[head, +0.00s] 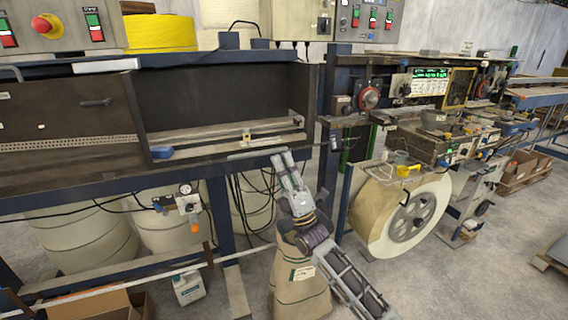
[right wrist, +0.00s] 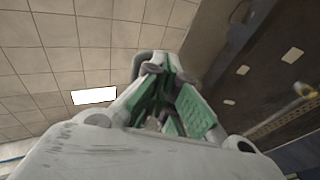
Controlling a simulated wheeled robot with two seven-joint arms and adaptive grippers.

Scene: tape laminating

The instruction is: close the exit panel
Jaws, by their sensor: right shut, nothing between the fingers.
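The long dark machine housing has a brown panel with a black handle (head: 95,102) at the left. To its right is an open bay (head: 220,95), with a rail and a small yellowish part inside. A dark upright plate (head: 303,92) stands at the bay's right end. I cannot tell which part is the exit panel. My right gripper (head: 282,158) is shut and empty, pointing up just in front of the bay's lower front edge. In the right wrist view its green-padded fingers (right wrist: 168,105) show, with a dark brown surface to the right. My left gripper is out of view.
A blue frame beam (head: 130,180) runs below the bay. A paper sack (head: 300,285) stands under my right arm. A large tape roll (head: 405,215) stands at right. Black cables hang below the bay. Grey floor (head: 470,285) is clear at lower right.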

